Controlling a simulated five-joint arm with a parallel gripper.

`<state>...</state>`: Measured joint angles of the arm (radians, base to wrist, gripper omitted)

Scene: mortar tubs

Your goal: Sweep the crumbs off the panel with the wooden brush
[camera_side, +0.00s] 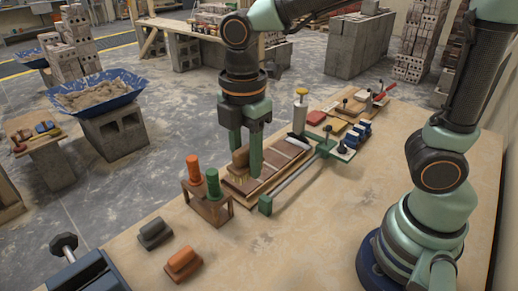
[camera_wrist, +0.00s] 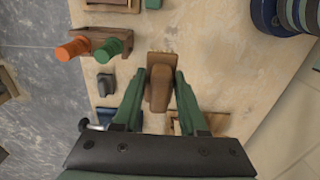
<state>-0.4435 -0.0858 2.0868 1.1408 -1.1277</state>
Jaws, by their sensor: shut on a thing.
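My gripper (camera_side: 246,164) is shut on the wooden brush (camera_side: 240,158), which sits between its two green fingers. The wrist view shows the same brush (camera_wrist: 158,90) between the fingertips (camera_wrist: 161,72). In the side view the brush is low over the near left part of a long panel (camera_side: 283,156) with brown and pale sections. I cannot tell whether the brush touches the panel. Crumbs are too small to make out in either view. The gripper hides part of the panel.
A small wooden stand (camera_side: 207,207) with an orange cylinder (camera_side: 193,168) and a green cylinder (camera_side: 213,183) is close at left. A green bar clamp (camera_side: 290,182) lies along the panel's right side. Grey (camera_side: 155,232) and orange (camera_side: 183,262) blocks lie in front.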

